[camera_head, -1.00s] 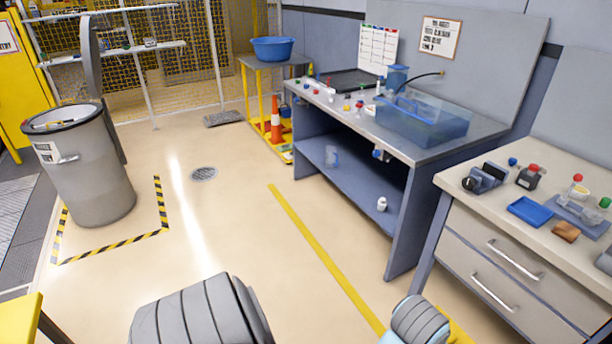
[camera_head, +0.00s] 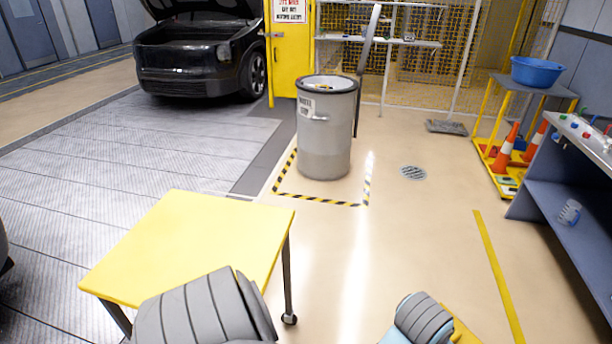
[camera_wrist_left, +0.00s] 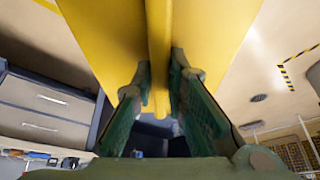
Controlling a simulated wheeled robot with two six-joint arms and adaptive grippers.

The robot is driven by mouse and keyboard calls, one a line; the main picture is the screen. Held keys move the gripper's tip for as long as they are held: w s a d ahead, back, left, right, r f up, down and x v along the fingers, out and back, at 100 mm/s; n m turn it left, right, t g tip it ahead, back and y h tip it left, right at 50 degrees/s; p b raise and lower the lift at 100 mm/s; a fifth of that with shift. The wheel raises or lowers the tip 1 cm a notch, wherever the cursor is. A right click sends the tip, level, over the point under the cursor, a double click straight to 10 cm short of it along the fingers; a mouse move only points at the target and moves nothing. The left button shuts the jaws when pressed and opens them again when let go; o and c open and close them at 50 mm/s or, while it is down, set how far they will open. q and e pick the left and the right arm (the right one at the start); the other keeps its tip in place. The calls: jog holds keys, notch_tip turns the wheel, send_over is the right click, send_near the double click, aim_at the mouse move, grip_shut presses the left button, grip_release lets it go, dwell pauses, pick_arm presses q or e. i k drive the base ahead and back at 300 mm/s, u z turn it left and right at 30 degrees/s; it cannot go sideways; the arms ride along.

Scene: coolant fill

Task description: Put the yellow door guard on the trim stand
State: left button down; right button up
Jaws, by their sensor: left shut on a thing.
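In the left wrist view, my left gripper (camera_wrist_left: 160,82) is shut on the yellow door guard (camera_wrist_left: 157,35). Its two green fingers pinch a narrow upright ridge, and wide yellow faces spread out on both sides. The guard's far ends run out of the picture. In the head view, a small yellow patch (camera_head: 464,333) shows at the bottom edge beside my arm; I cannot tell if it is the guard. A yellow flat-topped stand (camera_head: 200,235) on dark legs with a caster is at lower left, its top bare; I cannot tell whether it is the trim stand. My right gripper is not in view.
A grey bin (camera_head: 326,140) stands inside black-and-yellow floor tape. A black car (camera_head: 195,55) with its hood up is at the back left. Orange cones (camera_head: 505,145) and a blue-grey workbench (camera_head: 570,195) are at right. The floor between stand and bench is clear.

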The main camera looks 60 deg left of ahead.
aim_at(201, 237)
jog(key=u, duration=1.15)
jog(key=i, duration=1.35)
jog(key=u, duration=1.3)
jog(key=i, duration=0.2)
jog(key=u, duration=0.35)
